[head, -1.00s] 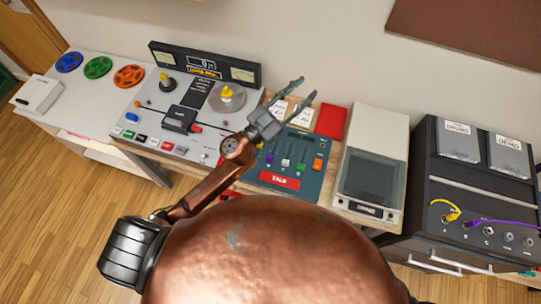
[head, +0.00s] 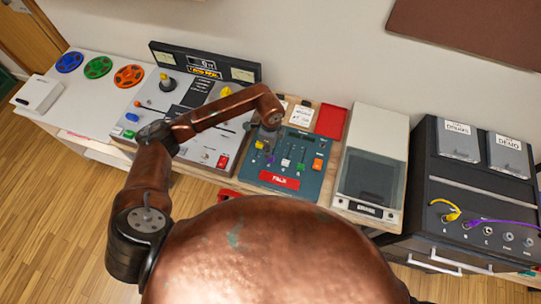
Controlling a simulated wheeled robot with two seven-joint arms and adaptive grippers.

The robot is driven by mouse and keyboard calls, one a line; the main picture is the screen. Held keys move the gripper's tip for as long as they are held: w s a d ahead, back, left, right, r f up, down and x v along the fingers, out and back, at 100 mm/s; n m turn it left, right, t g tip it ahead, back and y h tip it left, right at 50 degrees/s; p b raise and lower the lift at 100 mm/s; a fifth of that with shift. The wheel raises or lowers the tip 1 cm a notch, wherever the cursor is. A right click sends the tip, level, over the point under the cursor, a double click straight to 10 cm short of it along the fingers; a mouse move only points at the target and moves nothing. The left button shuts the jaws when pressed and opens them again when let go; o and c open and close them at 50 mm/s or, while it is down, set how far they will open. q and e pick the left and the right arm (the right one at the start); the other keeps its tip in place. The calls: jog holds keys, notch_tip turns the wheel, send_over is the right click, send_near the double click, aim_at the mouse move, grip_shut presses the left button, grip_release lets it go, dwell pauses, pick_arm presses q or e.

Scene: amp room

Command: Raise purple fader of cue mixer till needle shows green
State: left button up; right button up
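The cue mixer (head: 262,177) is a teal panel on the bench with a red label and several coloured faders. Its purple fader (head: 270,159) is at the left of the row, beside a white fader (head: 286,162) and a green one (head: 301,167). My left gripper (head: 266,146) points down over the mixer's left part, just behind the purple fader; I cannot tell whether it touches. Its fingers are small and dark, so their opening is unclear. Two meters, left (head: 163,58) and right (head: 243,74), stand on the tape deck; their needles are too small to read. My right gripper is not in view.
My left arm crosses over the tape deck (head: 140,117) and hides part of it. A lidded grey box (head: 378,130) stands right of the mixer, and a black patch unit (head: 450,190) with yellow and purple cables farther right. A red book (head: 331,121) lies behind the mixer.

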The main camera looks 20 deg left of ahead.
pick_arm(q)
notch_tip(320, 180, down, 6)
jog(key=shift+d+f, duration=0.1)
jog(key=shift+f, duration=0.15)
jog(key=shift+s, duration=0.1)
jog(key=shift+c, duration=0.6)
grip_shut()
